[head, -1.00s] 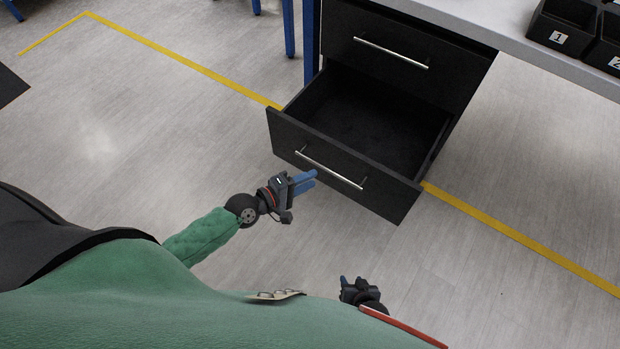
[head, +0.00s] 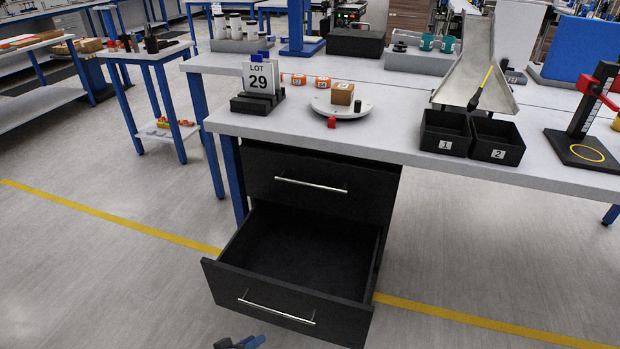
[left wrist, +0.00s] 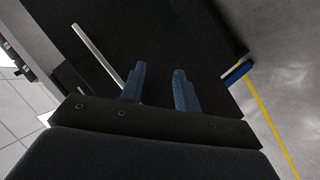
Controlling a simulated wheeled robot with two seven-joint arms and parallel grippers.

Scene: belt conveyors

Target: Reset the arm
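My left gripper (head: 240,342) shows only in part at the bottom edge of the head view, just below the open lower drawer's front (head: 285,300). In the left wrist view its two blue fingers (left wrist: 160,70) stand apart with nothing between them. A dark drawer surface and a silver handle (left wrist: 95,52) lie beyond the fingers, without clear contact. The lower drawer is pulled out and looks empty; the upper drawer (head: 318,186) is shut. My right gripper is out of view.
The workbench (head: 375,132) carries a LOT 29 sign (head: 258,78), a round turntable (head: 342,107) with a brown box (head: 342,93), and black bins (head: 446,133). A small blue-legged table (head: 150,54) stands at the left. The floor left of the drawers is clear.

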